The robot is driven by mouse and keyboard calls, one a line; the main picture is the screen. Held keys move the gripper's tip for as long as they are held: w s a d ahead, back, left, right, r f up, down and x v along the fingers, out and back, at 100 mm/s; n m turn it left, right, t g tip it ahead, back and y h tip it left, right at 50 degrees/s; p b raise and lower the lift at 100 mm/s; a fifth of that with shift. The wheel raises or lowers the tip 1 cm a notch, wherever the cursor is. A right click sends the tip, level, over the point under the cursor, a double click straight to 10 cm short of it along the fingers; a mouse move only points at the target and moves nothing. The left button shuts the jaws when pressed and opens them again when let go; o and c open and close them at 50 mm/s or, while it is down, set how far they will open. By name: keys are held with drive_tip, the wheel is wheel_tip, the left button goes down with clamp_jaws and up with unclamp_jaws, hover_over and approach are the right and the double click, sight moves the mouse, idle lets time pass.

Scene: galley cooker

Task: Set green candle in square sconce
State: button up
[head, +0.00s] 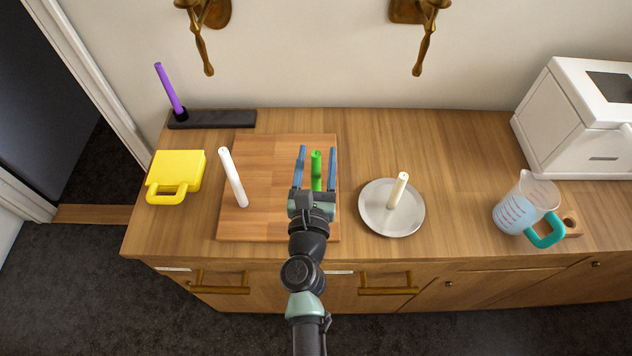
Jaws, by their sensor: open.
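The green candle (316,170) stands on the wooden board (270,160). My gripper (317,150) is open, with one blue finger on each side of the candle. Small gaps show between the candle and both fingers, and the candle's lower part is hidden behind my gripper. Two brass sconces hang on the wall, a left one (203,45) and a right one (424,45).
A white candle (233,178) stands on the board's left. A cream candle (398,190) stands on a grey plate (379,220). A purple candle (169,88) rises from a black holder (225,119). A yellow block (176,168), measuring jug (522,205) and white appliance (575,130) also occupy the counter.

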drive_tip(key=shift+w, duration=0.35)
clamp_jaws()
idle(1.2)
